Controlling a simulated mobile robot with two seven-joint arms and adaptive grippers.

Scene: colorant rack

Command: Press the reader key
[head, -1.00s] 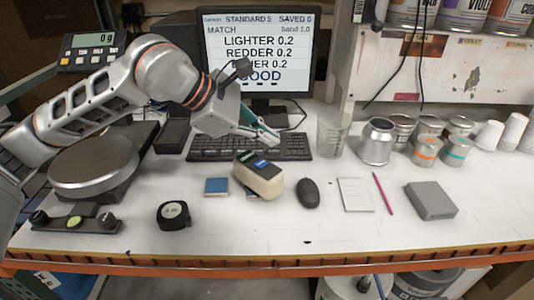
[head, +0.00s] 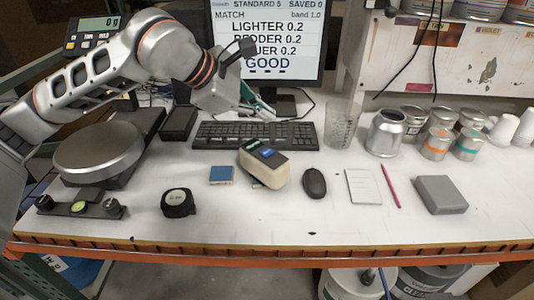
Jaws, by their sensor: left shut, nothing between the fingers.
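The reader, a cream block with a dark top and small blue panel (head: 264,166), lies on the white bench in front of the keyboard. Its key is too small to make out for certain. My left gripper (head: 268,114) is shut and empty, in the air beyond the reader, in front of the monitor's base and near the keyboard's back edge. It is apart from the reader. My right gripper is not in view. The monitor (head: 268,45) reads LIGHTER 0.2, REDDER 0.2 and GOOD, with SAVED 0 at its top.
The keyboard (head: 255,135) lies behind the reader. A blue square (head: 221,175) lies to the reader's left and a dark mouse (head: 314,183) to its right. A glass beaker (head: 341,124) and metal cans (head: 386,133) stand at right. The front strip of bench is mostly clear.

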